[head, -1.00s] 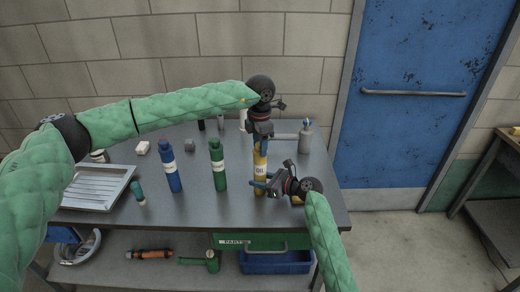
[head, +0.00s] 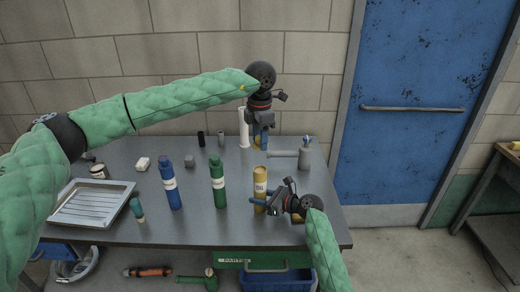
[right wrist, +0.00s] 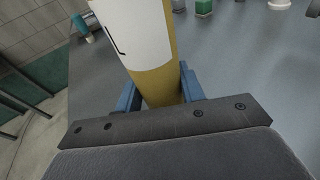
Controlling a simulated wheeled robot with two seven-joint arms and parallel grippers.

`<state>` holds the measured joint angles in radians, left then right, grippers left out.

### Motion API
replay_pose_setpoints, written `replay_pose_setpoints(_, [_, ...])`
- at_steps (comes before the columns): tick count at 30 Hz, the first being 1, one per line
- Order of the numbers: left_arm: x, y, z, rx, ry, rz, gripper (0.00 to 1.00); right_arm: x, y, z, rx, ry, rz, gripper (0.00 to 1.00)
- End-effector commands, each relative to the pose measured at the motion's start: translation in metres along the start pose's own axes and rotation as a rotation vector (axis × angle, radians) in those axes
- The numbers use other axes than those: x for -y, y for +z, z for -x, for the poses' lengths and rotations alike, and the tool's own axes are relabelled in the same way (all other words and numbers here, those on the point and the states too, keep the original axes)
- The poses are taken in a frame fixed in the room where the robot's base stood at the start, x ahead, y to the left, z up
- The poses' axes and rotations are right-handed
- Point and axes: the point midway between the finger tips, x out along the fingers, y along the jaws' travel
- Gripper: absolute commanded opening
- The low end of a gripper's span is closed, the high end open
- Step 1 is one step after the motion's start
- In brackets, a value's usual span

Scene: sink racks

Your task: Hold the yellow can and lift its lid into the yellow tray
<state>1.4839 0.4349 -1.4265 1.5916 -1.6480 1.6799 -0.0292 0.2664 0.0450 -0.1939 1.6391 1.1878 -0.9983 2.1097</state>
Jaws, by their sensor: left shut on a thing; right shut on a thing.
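The yellow can (head: 260,182) with a white label stands upright on the grey bench, right of the green bottle. Its open top shows no lid. My right gripper (head: 259,204) is shut on the can low on its body; in the right wrist view the blue fingers flank the can (right wrist: 158,75). My left gripper (head: 261,143) is above the can, fingers down, shut on the yellow lid (head: 257,142), clear of the can's top. A small yellowish edge (head: 297,219) shows behind my right wrist, mostly hidden; I cannot tell whether it is the yellow tray.
A green bottle (head: 217,183) and a blue bottle (head: 170,185) stand left of the can. A grey pump bottle (head: 305,156) stands behind right, its long spout pointing left. A metal tray (head: 92,202) lies at the far left. A white cylinder (head: 243,128) stands at the back.

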Motion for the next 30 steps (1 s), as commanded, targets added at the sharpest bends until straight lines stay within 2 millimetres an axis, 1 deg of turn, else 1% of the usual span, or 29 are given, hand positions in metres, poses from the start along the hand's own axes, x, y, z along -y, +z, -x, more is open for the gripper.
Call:
replay_pose_setpoints(1, [0.0, 0.0, 0.004, 0.001, 0.0, 0.0, 0.14, 0.0, -0.001, 0.0, -0.001, 0.0, -0.001, 0.19])
replay_pose_setpoints(4, [0.0, 0.0, 0.008, 0.001, 0.0, 0.0, 0.14, 0.0, -0.001, 0.0, -0.001, 0.0, -0.001, 0.19])
replay_pose_setpoints(11, [0.0, 0.0, 0.009, 0.0, 0.0, 0.0, 0.14, 0.0, -0.001, 0.0, -0.001, 0.0, -0.001, 0.19])
replay_pose_setpoints(12, [0.0, 0.0, 0.009, 0.0, 0.0, 0.0, 0.14, 0.0, -0.001, 0.0, -0.001, 0.0, -0.001, 0.41])
replay_pose_setpoints(14, [0.0, 0.0, 0.009, 0.0, 0.0, 0.0, 0.14, 0.0, -0.001, 0.0, -0.001, 0.0, -0.001, 0.53])
replay_pose_setpoints(15, [0.0, 0.0, 0.009, 0.0, 0.0, 0.0, 0.14, 0.0, -0.001, 0.0, -0.001, 0.0, 0.0, 0.6])
replay_pose_setpoints(16, [0.0, 0.0, 0.009, 0.0, 0.0, 0.0, 0.14, 0.0, -0.001, 0.0, -0.001, 0.0, 0.0, 0.64])
replay_pose_setpoints(25, [0.0, 0.0, 0.009, 0.0, 0.0, 0.0, 0.14, 0.0, 0.0, 0.001, 0.0, 0.0, 0.0, 0.64])
replay_pose_setpoints(28, [0.0, 0.0, 0.009, 0.0, 0.0, 0.0, 0.14, 0.0, 0.0, 0.007, -0.001, 0.0, 0.001, 0.64])
replay_pose_setpoints(30, [0.0, 0.0, 0.009, 0.0, 0.0, 0.0, 0.14, 0.0, -0.001, 0.015, -0.001, 0.0, 0.001, 0.64])
